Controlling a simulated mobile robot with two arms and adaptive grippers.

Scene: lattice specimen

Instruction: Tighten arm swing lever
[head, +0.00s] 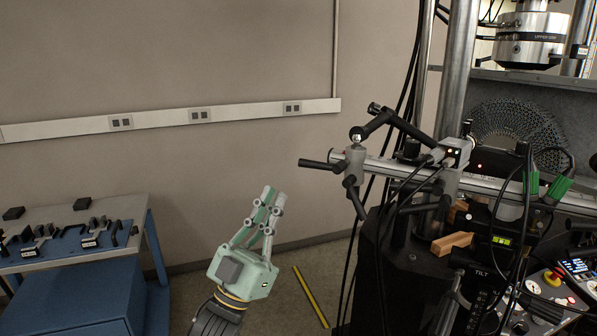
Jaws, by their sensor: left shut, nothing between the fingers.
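My left gripper (268,192) is pale green and points up from the bottom of the head view. Its fingers are together and empty. It is left of the machine and apart from it. A horizontal metal arm (385,167) carries several black levers at its left end. One black lever (319,164) sticks out to the left, and another (354,198) hangs down below the clamp. A jointed black arm (378,121) rises above the clamp. I cannot tell which lever is the arm swing lever. My right gripper is not in view.
A blue cart (75,296) with black tools on its top stands at the left. Black cables (400,110) hang beside the machine column. A control panel with a red button (552,278) is at the lower right. A yellow strip (310,296) lies on the floor.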

